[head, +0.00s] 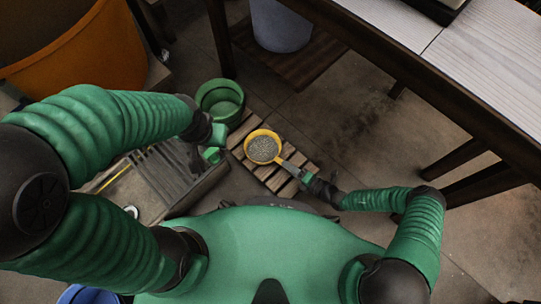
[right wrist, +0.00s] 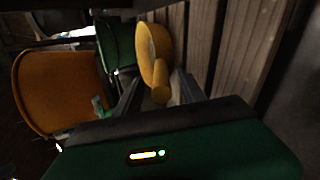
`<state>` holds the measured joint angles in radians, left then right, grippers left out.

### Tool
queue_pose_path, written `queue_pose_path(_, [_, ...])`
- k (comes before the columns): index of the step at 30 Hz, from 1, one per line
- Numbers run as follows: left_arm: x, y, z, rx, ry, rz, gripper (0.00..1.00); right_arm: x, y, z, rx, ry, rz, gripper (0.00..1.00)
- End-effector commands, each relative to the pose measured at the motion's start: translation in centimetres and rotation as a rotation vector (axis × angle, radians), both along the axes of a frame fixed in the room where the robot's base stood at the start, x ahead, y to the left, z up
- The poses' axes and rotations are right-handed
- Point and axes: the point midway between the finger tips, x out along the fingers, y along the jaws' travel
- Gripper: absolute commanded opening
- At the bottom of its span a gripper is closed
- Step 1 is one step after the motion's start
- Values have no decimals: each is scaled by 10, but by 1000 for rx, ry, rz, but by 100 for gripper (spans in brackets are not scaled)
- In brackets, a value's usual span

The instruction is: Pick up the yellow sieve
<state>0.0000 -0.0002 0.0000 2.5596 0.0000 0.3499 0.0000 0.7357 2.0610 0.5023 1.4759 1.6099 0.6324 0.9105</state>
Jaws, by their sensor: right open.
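The yellow sieve (head: 263,147) is a round pan filled with grey grainy material, resting over the wooden slats (head: 270,180) near the middle of the head view. Its handle points down and right toward my right gripper (head: 294,169). In the right wrist view the sieve (right wrist: 154,50) lies ahead, its stubby handle end between the two dark fingers of my right gripper (right wrist: 157,92). That gripper is open, its fingers apart on either side of the handle. My left gripper (head: 213,147) is left of the sieve, clear of it; its jaws are too small to read.
A green pot (head: 220,100) stands behind and left of the sieve. A grey slatted box (head: 165,185) is at the left, and a large orange tub (head: 100,60) is behind. A table (head: 470,75) fills the upper right. Open floor (head: 345,115) lies right of the slats.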

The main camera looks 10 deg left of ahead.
Motion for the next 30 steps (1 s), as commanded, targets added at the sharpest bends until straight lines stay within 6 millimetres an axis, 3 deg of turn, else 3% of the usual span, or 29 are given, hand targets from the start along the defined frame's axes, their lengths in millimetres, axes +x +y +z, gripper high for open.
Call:
queue_pose_path(1, [0, 0, -20, 0, 0, 0, 36, 8, 5, -16, -1, -1, 3, 47])
queue_pose_path(3, [0, 0, -27, 0, 1, 0, 36, 16, 13, -19, 1, 0, 3, 47])
queue_pose_path(13, [0, 0, -28, 0, 0, 0, 36, 24, 23, -17, -1, 0, 1, 47])
queue_pose_path(24, [0, 0, -28, 0, 0, 0, 36, 24, 23, -17, -1, 0, 1, 0])
queue_pose_path(30, [0, 0, -28, 0, 1, 0, 36, 24, 23, -18, -2, 1, 1, 0])
